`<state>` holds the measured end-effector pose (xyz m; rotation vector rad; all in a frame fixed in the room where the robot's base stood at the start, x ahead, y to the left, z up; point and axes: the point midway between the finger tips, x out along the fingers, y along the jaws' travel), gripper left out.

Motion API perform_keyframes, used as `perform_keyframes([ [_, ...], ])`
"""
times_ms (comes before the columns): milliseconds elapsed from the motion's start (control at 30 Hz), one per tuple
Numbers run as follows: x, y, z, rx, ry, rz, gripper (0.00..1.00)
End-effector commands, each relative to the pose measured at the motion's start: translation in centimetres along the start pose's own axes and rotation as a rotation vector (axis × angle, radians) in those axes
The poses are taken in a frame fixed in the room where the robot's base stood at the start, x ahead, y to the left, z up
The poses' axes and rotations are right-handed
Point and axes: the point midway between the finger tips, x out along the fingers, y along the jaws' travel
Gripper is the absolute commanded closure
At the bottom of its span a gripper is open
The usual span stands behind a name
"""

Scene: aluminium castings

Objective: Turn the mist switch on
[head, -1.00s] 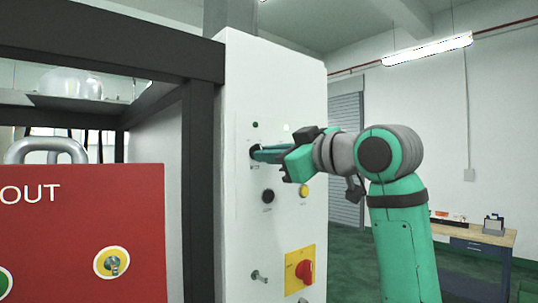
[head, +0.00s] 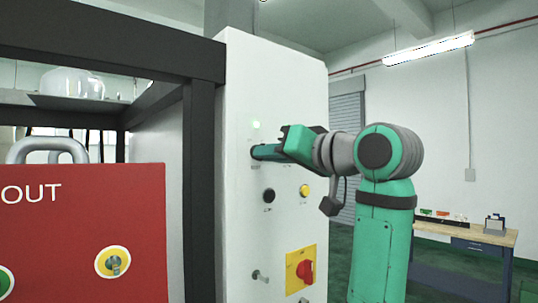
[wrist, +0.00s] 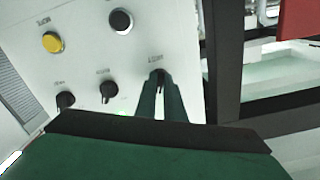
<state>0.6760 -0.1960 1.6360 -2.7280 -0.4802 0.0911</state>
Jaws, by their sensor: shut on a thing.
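My gripper (head: 257,152) reaches in from the right to the white control panel (head: 275,80). In the wrist view its two fingers (wrist: 159,90) are shut around a small dark rotary knob (wrist: 159,74), taken as the mist switch; its label is too blurred to read. The fingers hide most of this knob.
Two other dark knobs (wrist: 107,90) (wrist: 65,99) sit in the same row. A black button (head: 268,196), a yellow button (head: 304,191) and a red rotary switch (head: 305,271) are lower. A dark frame (head: 202,180) and red board (head: 90,225) stand left.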

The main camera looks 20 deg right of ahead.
Motion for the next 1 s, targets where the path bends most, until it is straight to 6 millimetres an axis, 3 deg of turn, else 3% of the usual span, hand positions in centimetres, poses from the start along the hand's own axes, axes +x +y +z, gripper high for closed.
perform_keyframes([
  [333, -0.02, -0.1, 0.03, 0.139, -0.001, -0.001, 1.0],
  [867, -0.03, -0.07, 0.03, 0.163, -0.002, 0.0, 1.0],
  [900, -0.03, -0.07, 0.03, 0.163, -0.002, 0.0, 0.87],
  [967, -0.03, -0.07, 0.03, 0.163, -0.002, 0.0, 0.73],
  [1000, -0.02, -0.07, 0.02, 0.163, -0.001, 0.0, 0.73],
])
